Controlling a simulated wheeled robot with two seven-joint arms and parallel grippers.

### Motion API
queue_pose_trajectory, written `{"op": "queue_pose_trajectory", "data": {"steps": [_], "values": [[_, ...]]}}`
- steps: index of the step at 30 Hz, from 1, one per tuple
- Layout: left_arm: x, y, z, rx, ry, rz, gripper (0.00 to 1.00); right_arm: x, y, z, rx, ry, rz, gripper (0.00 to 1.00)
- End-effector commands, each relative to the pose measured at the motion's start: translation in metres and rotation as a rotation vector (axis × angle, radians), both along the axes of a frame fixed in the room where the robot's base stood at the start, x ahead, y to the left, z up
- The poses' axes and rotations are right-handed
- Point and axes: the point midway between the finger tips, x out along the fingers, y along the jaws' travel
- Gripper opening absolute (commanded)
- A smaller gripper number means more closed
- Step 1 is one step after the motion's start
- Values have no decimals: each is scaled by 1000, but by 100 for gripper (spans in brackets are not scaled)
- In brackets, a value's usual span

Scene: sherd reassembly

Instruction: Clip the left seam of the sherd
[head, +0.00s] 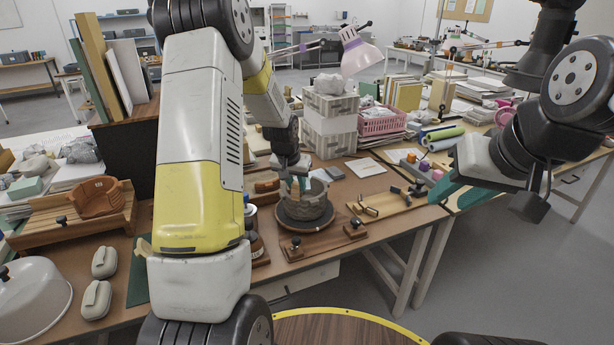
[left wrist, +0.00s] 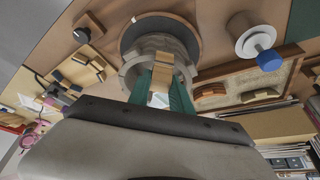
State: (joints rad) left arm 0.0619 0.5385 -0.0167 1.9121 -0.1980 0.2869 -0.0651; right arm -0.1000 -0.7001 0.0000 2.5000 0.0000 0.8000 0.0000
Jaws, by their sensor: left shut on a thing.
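A grey pot (head: 305,207) stands on a dark round turntable (head: 286,223) near the front of the table. It also shows in the left wrist view (left wrist: 133,66), below my left gripper. My left gripper (head: 299,182) is at the pot's rim. Its two teal fingers (left wrist: 160,88) are shut on a small tan wooden clip (left wrist: 162,72), which overlaps the pot's wall in the picture. I cannot tell whether the clip touches the wall. The sherd and its seam cannot be made out. My right gripper (head: 440,190) is at the right, away from the pot; its finger gap is not clear.
A wooden bar with dark knobs (head: 325,240) lies in front of the turntable. A board with small pegs (head: 395,203) lies to its right. A tray with brown pieces (left wrist: 230,90) and a blue-capped container (left wrist: 255,40) are near the pot.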

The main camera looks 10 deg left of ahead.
Motion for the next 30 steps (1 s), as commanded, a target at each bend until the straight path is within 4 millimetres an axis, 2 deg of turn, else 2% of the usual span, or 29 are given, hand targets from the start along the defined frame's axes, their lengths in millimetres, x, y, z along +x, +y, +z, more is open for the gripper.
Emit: {"op": "queue_pose_trajectory", "data": {"steps": [13, 15, 17, 30], "values": [[0, 0, -7, 0, 1, 0, 9, 0, 0, 0, 0, 0, 0, 36], [0, 0, -9, 0, 2, 0, 2, 0, 0, 0, 0, 0, 0, 36], [-1, 0, -11, 0, 3, 0, 0, 0, 0, 0, 0, 0, 0, 36], [0, 0, -12, 0, 1, 0, 0, 0, 0, 0, 0, 0, 0, 36]]}}
